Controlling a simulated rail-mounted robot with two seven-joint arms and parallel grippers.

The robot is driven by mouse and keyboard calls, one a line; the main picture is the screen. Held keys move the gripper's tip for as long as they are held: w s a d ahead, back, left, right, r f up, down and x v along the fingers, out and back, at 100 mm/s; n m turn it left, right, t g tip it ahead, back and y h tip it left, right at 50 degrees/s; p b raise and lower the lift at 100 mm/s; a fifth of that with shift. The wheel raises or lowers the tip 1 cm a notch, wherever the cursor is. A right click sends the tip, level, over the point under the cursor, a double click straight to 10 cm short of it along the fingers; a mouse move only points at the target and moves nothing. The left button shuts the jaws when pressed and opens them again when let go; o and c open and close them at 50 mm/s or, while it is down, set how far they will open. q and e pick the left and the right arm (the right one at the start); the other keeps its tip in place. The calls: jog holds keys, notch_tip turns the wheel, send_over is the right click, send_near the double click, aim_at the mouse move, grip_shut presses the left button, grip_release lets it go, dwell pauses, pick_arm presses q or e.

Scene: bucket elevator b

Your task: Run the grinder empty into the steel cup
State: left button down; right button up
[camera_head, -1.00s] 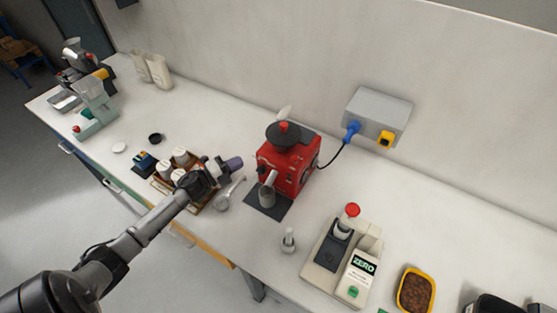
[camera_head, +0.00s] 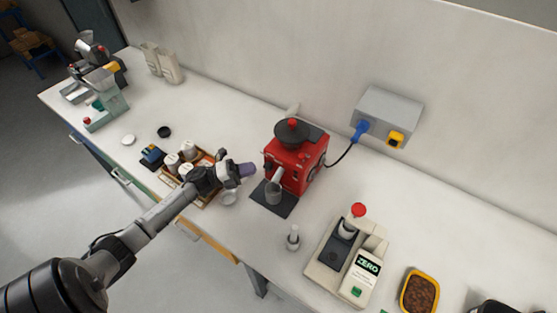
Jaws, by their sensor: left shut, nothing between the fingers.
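The red grinder (camera_head: 297,165) stands on the bench with a dark round hopper (camera_head: 291,133) on top. The steel cup (camera_head: 273,193) stands upright on a dark mat (camera_head: 283,207), at the grinder's front under its chute. My left gripper (camera_head: 247,170) is shut and empty, its purplish fingertips in the air to the left of the grinder, apart from it in the picture. A metal-handled tool (camera_head: 229,198) lies below the gripper, partly hidden by it. My right gripper is not in view.
A wooden tray of white-lidded jars (camera_head: 188,150) lies behind my left arm. A blue plug (camera_head: 360,131) sits in the wall box.

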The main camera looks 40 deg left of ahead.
pick_arm(q)
jog(key=p, duration=0.3)
send_near(302, 159)
jog(key=w+a+x, duration=0.1)
jog(key=x, duration=0.4)
jog(key=shift+w+d+r, duration=0.3)
jog(key=shift+w+d, duration=0.2)
jog(key=shift+d, duration=0.05)
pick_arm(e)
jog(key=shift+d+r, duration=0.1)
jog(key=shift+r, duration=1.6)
